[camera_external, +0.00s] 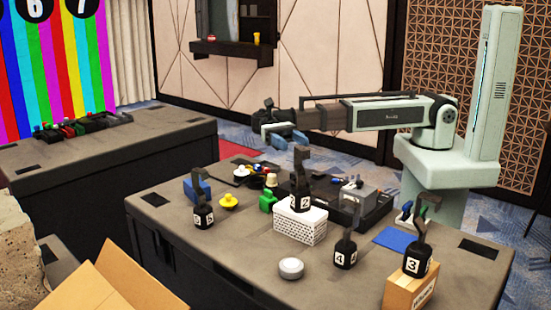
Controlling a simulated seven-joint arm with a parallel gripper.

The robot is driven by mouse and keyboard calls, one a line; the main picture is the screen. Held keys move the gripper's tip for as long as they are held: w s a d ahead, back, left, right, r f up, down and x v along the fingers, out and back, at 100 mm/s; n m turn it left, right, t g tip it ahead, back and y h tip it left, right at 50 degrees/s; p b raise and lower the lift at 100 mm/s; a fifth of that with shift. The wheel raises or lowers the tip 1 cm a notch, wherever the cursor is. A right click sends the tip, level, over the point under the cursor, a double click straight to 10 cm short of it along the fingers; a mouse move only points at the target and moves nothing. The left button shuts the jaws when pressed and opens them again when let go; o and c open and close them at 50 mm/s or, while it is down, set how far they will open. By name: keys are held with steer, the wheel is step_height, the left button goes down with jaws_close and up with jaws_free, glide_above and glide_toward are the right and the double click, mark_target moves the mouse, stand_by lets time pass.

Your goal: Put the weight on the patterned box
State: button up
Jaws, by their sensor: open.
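The white patterned box (300,226) stands near the middle of the front table. A black hooked weight marked 2 (300,202) appears to stand upright on top of it. A weight marked 4 (345,253) stands on the table to the right of the box. A weight marked 3 (417,261) stands on a cardboard-coloured box at the front right. Another weight (203,216), its number too small to read surely, stands at the left. My gripper (287,139), with blue fingers, is open and empty, above and behind the patterned box, clear of all the weights.
A black tray (365,222) with a grey object lies behind the patterned box. A green weight (267,202), a yellow object (228,201) and a blue box (197,187) are at the left. A white round object (291,268) lies in front. A blue mat (397,239) lies at the right.

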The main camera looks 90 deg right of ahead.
steer(key=v, duration=0.6)
